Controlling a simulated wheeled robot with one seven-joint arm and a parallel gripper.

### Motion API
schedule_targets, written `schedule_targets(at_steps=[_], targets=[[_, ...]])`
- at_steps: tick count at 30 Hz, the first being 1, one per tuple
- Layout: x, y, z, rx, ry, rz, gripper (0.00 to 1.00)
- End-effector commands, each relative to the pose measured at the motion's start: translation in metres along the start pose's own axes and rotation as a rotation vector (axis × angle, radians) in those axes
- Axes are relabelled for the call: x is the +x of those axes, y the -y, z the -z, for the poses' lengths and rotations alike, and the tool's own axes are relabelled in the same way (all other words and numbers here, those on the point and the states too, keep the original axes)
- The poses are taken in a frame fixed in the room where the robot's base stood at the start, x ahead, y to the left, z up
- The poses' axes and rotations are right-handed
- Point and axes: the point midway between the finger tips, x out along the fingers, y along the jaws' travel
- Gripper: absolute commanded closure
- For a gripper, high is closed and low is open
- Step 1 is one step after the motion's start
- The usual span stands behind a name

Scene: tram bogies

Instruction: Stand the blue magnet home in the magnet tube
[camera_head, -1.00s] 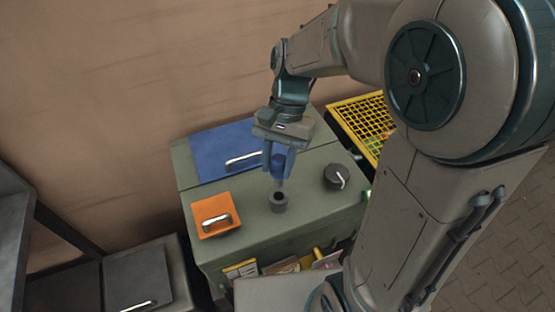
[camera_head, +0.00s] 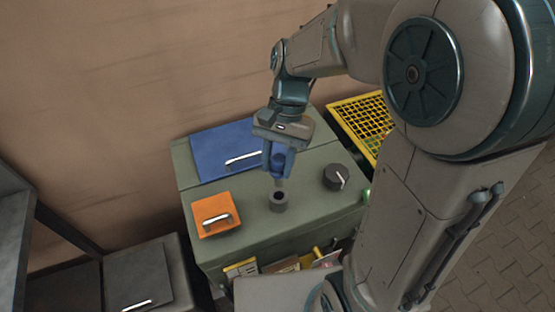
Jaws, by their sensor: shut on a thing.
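The blue magnet (camera_head: 278,161) is between the fingers of my gripper (camera_head: 278,165), which is shut on it. A thinner grey lower part shows below the fingers, pointing down. The magnet tube (camera_head: 278,202) is a short dark grey cylinder with an open top, standing on the green cabinet. The held magnet is upright, just above the tube mouth. In this view I cannot tell whether its lower end touches the rim or has entered it.
The green cabinet top (camera_head: 310,205) also bears an orange lid with a handle (camera_head: 213,215), a blue lid with a handle (camera_head: 220,150) and a dark knob (camera_head: 336,177). A yellow mesh basket (camera_head: 365,122) stands behind at right. Dark boxes (camera_head: 138,275) stand at lower left.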

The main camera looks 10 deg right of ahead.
Motion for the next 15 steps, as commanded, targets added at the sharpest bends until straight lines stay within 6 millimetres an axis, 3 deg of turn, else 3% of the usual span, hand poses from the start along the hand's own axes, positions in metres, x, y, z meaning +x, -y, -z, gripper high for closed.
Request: schedule_targets(at_steps=[15], targets=[[0.0022, 0.0000, 0.0008, 0.000, 0.000, 0.000, 1.00]])
